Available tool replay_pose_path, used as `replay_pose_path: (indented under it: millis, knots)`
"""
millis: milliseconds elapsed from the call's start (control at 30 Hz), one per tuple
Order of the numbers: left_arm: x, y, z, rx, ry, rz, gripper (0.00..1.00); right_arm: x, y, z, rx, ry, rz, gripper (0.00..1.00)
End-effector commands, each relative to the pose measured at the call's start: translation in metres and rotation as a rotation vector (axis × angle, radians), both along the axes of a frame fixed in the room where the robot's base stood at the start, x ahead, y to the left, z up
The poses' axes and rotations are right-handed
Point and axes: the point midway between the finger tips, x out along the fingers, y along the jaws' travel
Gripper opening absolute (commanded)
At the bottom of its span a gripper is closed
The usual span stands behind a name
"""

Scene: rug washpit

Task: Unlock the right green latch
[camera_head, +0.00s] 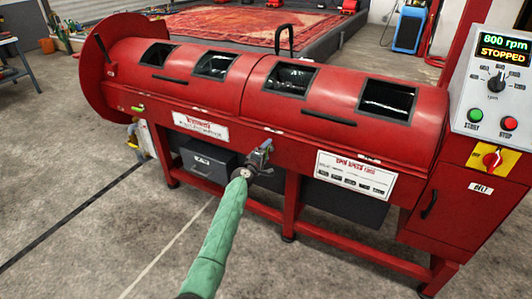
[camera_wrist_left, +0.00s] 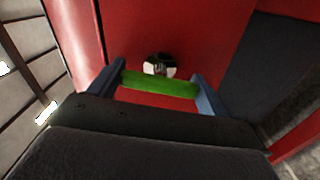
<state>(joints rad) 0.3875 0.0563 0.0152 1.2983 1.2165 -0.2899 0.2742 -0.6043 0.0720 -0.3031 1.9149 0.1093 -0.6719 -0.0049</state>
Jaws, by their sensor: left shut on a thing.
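My left gripper (camera_head: 263,150) is at the front of the red machine (camera_head: 210,98), near the middle of its lower edge. In the left wrist view its two blue-grey fingers (camera_wrist_left: 158,78) are at the two ends of a bright green latch handle (camera_wrist_left: 160,84), shut on it. The handle lies level across the picture, in front of a dark and silver round fitting (camera_wrist_left: 160,66) on the red panel. In the head view my gripper hides this handle. Another green latch (camera_head: 138,108) shows at the machine's left end. My right gripper is not in view.
A control panel (camera_head: 492,85) reading "800 rpm STOPPED" stands at the right, above a red and yellow switch (camera_head: 491,160). A dark box (camera_head: 206,163) sits below the drum, left of my gripper. The grey floor in front is clear.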

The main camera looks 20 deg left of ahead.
Motion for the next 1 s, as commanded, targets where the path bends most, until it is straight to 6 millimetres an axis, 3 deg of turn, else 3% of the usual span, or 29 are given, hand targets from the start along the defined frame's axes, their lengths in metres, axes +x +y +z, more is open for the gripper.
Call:
replay_pose_path:
  millis: [433, 867, 900, 1000]
  knots:
    - [0.0, 0.001, -0.001, -0.146, 0.036, 0.002, 0.55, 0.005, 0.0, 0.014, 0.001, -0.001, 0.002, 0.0]
    - [0.0, 0.001, -0.001, -0.154, 0.038, 0.002, 0.55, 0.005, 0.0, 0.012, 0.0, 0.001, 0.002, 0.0]
    - [0.0, 0.001, -0.001, -0.154, 0.038, 0.002, 0.81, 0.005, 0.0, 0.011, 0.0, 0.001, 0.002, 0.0]
    - [0.0, 0.001, -0.001, -0.153, 0.038, 0.002, 0.99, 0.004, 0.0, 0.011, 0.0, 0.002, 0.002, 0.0]
